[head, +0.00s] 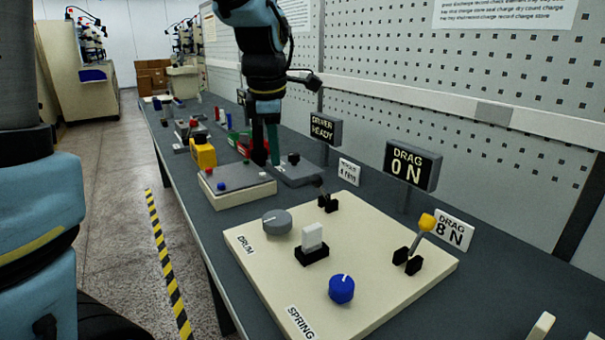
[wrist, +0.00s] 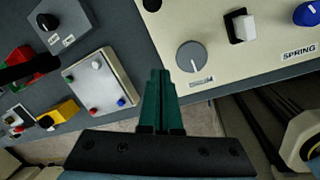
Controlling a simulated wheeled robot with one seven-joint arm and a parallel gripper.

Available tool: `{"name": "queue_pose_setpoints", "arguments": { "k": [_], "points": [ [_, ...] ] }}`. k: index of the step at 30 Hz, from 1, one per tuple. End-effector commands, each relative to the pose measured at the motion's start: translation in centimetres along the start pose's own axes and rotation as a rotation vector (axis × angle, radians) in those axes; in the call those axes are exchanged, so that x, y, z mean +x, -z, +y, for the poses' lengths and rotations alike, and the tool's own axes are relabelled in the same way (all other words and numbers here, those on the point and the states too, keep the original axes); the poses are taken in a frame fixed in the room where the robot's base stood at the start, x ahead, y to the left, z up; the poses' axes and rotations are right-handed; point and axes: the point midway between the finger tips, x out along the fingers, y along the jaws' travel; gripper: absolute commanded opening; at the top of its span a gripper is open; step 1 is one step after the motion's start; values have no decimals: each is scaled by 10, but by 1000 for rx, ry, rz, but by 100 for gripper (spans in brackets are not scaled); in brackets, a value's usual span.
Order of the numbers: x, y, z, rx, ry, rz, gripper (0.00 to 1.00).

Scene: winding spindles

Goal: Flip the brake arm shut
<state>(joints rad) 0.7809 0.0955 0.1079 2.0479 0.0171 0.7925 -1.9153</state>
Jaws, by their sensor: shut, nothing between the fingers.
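A cream panel (head: 262,262) lies on the bench, marked DRUM and SPRING. At its right edge a grey lever with a yellow knob (head: 427,222), which looks like the brake arm, leans up and right from black brackets (head: 407,261). A second black bracket (head: 327,203) with a short dark stub stands at the panel's far edge. A sign (head: 412,165) behind reads DRAG 0 N. My gripper (head: 266,162) is shut and empty, pointing down beyond the panel's far left, well away from the yellow-knobbed lever. Its green fingers (wrist: 163,95) show together in the wrist view; the lever is out of that view.
The panel also carries a grey dial (head: 276,222), a white rocker (head: 312,237) and a blue knob (head: 342,289). A smaller box (head: 236,190) with coloured buttons sits beyond it. A DRIVER READY sign (head: 325,128) and a perforated wall bound the right side.

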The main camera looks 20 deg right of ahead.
Motion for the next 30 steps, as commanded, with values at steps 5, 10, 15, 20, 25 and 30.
{"name": "queue_pose_setpoints", "arguments": {
  "k": [5,10,15,20,25,30],
  "points": [
    [-6,-18,3,-84,-4,-7,0],
    [-7,-19,3,-102,-3,-7,0],
    [-7,-19,3,-101,-3,-7,0],
    [-1,-19,3,-100,-2,-6,0],
    [23,-19,2,-100,2,-5,0],
    [58,-19,2,-100,3,-4,0]
  ]
}}
